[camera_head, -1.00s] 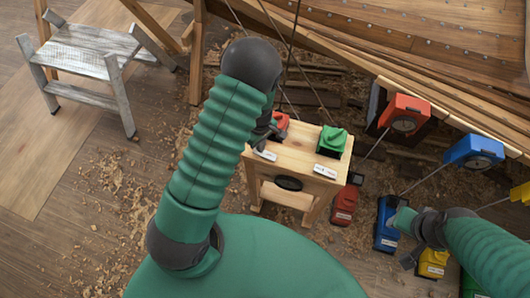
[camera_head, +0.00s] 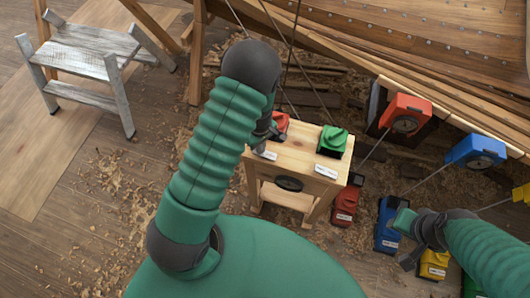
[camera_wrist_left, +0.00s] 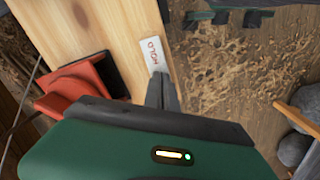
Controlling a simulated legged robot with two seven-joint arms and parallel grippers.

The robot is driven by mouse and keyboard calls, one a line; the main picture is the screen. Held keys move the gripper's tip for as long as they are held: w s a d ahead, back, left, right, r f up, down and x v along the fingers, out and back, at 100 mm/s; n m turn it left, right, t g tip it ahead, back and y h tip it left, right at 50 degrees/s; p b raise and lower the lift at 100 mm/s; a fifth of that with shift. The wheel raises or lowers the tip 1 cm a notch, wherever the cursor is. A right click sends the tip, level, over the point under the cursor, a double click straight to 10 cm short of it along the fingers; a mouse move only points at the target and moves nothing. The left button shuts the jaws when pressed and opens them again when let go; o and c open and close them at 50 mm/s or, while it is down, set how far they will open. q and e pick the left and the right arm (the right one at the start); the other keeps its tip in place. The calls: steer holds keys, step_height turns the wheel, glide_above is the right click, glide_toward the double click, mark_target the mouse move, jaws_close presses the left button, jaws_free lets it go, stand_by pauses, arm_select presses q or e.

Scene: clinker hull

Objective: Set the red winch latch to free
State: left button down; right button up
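The red latch (camera_head: 281,122) sits at the back left of a small wooden stand (camera_head: 300,150), partly hidden behind my left arm. In the left wrist view the red latch (camera_wrist_left: 75,90) is at the left, beside a dark slot. A white label (camera_wrist_left: 153,54) there seems to read HOLD. My left gripper (camera_head: 262,147) is low over the stand's left side, near the label. Its fingers (camera_wrist_left: 162,92) look shut together and empty, apart from the red part. My right gripper (camera_head: 405,240) is at the lower right near the blue winch; its opening is unclear.
A green latch (camera_head: 332,141) stands right of the red one. A red winch (camera_head: 344,205), a blue winch (camera_head: 388,222) and a yellow winch (camera_head: 433,263) stand on the floor. The planked hull (camera_head: 430,40) fills the upper right. A step stool (camera_head: 90,60) stands at the left.

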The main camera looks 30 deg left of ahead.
arm_select(q)
steer(key=shift+f, duration=0.2)
step_height(320, 180, up, 7)
steer(key=p, duration=0.6)
steer(key=shift+r, duration=0.1)
